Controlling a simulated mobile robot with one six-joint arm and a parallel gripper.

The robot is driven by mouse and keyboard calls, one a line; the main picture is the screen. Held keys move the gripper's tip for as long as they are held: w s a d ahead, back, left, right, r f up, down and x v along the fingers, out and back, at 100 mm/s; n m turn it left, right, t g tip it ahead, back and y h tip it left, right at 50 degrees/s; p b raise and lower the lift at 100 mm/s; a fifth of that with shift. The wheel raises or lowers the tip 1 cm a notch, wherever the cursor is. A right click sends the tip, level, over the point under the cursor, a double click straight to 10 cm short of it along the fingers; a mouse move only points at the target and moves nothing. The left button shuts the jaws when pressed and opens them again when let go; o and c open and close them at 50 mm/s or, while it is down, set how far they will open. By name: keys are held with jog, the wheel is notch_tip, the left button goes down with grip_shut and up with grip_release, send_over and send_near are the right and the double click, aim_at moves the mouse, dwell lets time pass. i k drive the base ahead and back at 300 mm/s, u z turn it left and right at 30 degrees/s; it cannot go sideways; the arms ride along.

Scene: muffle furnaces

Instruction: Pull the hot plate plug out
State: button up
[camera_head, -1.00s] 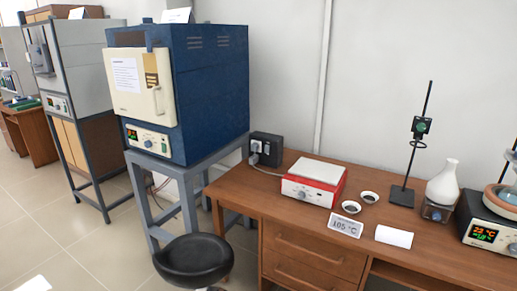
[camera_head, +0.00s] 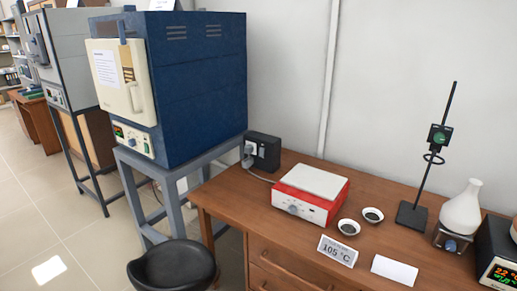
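The hot plate (camera_head: 310,193) is a red box with a white top, standing on the left part of the wooden desk. A grey cord runs from its left side to the hot plate plug (camera_head: 248,159). The plug sits in the left face of a black socket box (camera_head: 264,152) at the desk's back left corner, against the wall. It appears seated in the socket. My gripper is not in view.
A blue muffle furnace (camera_head: 200,85) on a grey stand is left of the desk (camera_head: 228,190). A black stool (camera_head: 172,268) stands in front. Two small dishes (camera_head: 349,227), a 105 °C sign (camera_head: 338,251), a white card (camera_head: 394,270), a clamp stand (camera_head: 412,215) and a white flask (camera_head: 462,208) are to the right.

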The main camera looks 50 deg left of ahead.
aim_at(248, 149)
jog(key=u, duration=0.05)
jog(key=i, duration=0.8)
jog(key=u, duration=4)
jog(key=i, duration=0.1)
jog(key=z, duration=2.65)
jog(key=k, duration=0.2)
jog(key=u, duration=1.95)
jog(key=k, duration=0.3)
jog(key=u, duration=0.05)
